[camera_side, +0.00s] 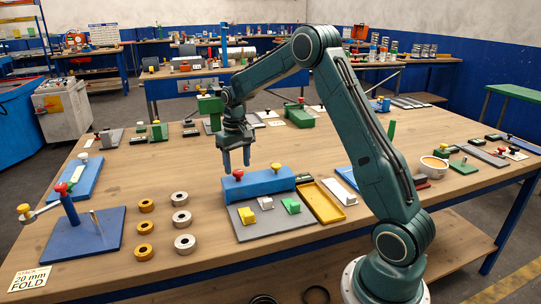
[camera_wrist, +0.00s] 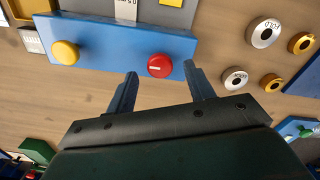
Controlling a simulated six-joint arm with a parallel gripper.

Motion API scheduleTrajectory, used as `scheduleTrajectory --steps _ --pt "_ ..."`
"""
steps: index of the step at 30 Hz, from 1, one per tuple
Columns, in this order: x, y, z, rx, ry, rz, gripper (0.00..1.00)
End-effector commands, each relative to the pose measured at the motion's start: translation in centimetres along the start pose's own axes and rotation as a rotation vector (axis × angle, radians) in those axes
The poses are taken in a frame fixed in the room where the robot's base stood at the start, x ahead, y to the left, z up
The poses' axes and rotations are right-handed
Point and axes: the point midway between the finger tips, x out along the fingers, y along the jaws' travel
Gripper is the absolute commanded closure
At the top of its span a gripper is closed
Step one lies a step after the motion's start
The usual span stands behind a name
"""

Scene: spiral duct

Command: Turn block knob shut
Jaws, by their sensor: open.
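A blue block (camera_side: 262,184) lies on the wooden table, with a red knob (camera_side: 238,174) and a yellow knob (camera_side: 276,167) on it. In the wrist view the blue block (camera_wrist: 112,42) carries the red knob (camera_wrist: 160,66) nearly between my fingertips, with a short pale mark on its face. The yellow knob (camera_wrist: 65,53) is farther left there. My gripper (camera_side: 237,167) points down above the red knob's end of the block. Its two fingers (camera_wrist: 163,74) are apart with nothing between them; contact with the knob cannot be told.
A grey plate (camera_side: 262,219) with yellow and green pieces adjoins the block, beside a yellow tray (camera_side: 320,203). Several brass and steel rings (camera_side: 181,220) lie left. A blue stand (camera_side: 84,235) with a post is farther left. Bare wood lies between block and rings.

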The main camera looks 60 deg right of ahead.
Motion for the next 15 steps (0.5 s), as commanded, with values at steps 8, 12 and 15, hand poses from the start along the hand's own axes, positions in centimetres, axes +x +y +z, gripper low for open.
scheduleTrajectory --steps 8,12,15 --pt "-4.5 0.0 -0.1 0.0 0.006 0.0 0.47" --pt "-6.9 0.0 0.0 0.0 0.006 0.0 0.47" --pt "-8.5 0.0 -0.1 0.0 0.005 0.0 0.47"
